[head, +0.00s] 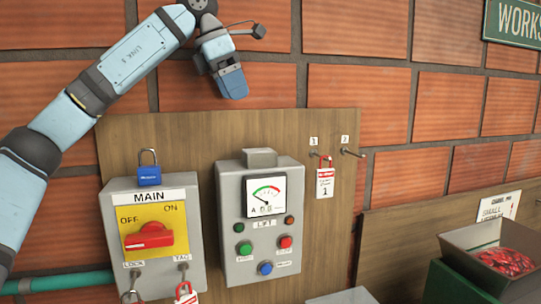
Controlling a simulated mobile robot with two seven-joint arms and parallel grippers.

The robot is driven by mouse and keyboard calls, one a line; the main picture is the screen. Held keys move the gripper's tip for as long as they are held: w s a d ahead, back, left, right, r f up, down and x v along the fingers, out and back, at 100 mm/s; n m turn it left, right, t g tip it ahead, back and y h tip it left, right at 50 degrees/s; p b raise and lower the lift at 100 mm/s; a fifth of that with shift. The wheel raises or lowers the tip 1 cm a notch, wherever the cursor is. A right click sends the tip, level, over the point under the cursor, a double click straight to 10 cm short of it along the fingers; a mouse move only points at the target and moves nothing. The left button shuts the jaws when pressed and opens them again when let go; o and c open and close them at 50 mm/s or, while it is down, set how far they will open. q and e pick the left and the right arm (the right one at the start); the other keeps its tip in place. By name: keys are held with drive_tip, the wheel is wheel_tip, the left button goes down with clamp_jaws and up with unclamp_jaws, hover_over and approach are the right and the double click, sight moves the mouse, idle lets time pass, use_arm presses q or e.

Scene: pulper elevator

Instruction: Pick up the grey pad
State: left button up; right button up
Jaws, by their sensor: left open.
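A small grey block (260,158), the thing here that best fits the grey pad, sits on top of the grey LIFT control box (230,210). My left gripper (232,88) is above and a little left of it in the picture, with blue fingers pointing down. It is apart from the block, and nothing shows held in it. The gap between its fingers is hard to see from this angle. My right gripper is out of view.
A blue padlock (149,170) stands on the MAIN switch box (122,205), left of the LIFT box. A red padlock and tag (325,183) hang on peg 1; peg 2 (352,152) is bare.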

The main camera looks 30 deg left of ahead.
use_arm(q)
drive_tip(key=p, duration=0.1)
hover_over(259, 150)
drive_tip(key=s+a, duration=0.2)
drive_tip(key=f, duration=0.6)
drive_tip(key=shift+s+d+f, duration=0.2)
drive_tip(key=shift+d+f, duration=0.05)
drive_tip(key=shift+f, duration=0.15)
drive_tip(key=shift+p+x, duration=0.6)
drive_tip(key=shift+x, duration=2.45)
drive_tip(key=shift+r, duration=0.1)
drive_tip(key=c, duration=1)
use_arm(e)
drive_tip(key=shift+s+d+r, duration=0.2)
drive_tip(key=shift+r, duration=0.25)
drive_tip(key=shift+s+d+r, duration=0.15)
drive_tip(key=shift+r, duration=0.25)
